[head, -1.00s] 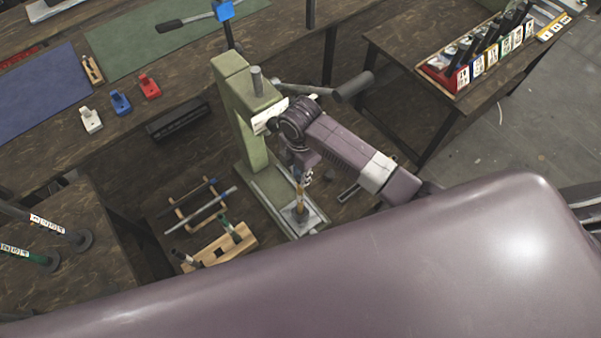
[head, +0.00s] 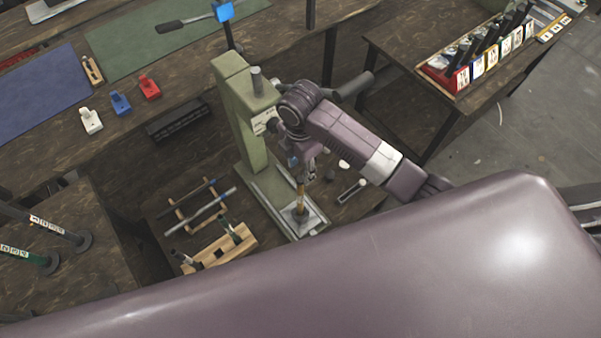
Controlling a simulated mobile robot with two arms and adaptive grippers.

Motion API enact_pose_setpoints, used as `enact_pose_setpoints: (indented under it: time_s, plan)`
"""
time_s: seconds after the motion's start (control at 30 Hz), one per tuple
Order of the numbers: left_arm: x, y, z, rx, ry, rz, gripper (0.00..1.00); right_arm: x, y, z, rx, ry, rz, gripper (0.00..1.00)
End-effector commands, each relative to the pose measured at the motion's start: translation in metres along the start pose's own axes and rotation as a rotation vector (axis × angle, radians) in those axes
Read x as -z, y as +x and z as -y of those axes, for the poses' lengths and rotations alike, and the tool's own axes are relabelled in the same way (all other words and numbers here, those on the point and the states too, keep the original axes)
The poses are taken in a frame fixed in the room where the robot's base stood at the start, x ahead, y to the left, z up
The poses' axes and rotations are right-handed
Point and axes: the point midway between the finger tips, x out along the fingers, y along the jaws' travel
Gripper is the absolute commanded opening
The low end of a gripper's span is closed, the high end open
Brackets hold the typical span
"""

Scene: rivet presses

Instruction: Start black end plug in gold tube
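A slim gold tube (head: 300,192) stands upright on the base plate of the green press (head: 236,110). My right gripper (head: 309,174) is just above and beside the tube's top, in front of the press column. Its fingers are small and partly covered by its own wrist, so I cannot tell if they are open or shut, or touching the tube. I cannot pick out the black end plug with certainty; it may be hidden at the fingers. My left gripper is not in view.
A wooden block with upright pieces (head: 240,245) and a rack with silver and dark rods (head: 214,206) are left of the press. Small parts and a slotted metal piece (head: 353,188) lie right of it. The press handle (head: 353,87) sticks out above my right arm.

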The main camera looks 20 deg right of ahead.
Motion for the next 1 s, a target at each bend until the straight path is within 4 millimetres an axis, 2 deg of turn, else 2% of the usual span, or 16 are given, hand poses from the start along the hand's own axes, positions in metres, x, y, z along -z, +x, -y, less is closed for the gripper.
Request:
enact_pose_setpoints:
  time_s: [0.1,0.27,0.83,1.0]
  plan:
    - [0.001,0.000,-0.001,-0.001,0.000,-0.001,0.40,0.000,-0.016,-0.001,-0.003,0.000,0.001,0.40]
    - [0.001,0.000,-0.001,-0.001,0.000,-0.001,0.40,0.000,-0.025,0.000,0.000,0.000,-0.001,0.40]
    - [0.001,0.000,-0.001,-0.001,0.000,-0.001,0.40,0.001,-0.025,0.001,0.000,0.004,-0.002,0.40]
    - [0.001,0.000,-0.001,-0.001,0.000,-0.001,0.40,0.015,-0.018,0.014,-0.024,0.108,-0.034,0.40]
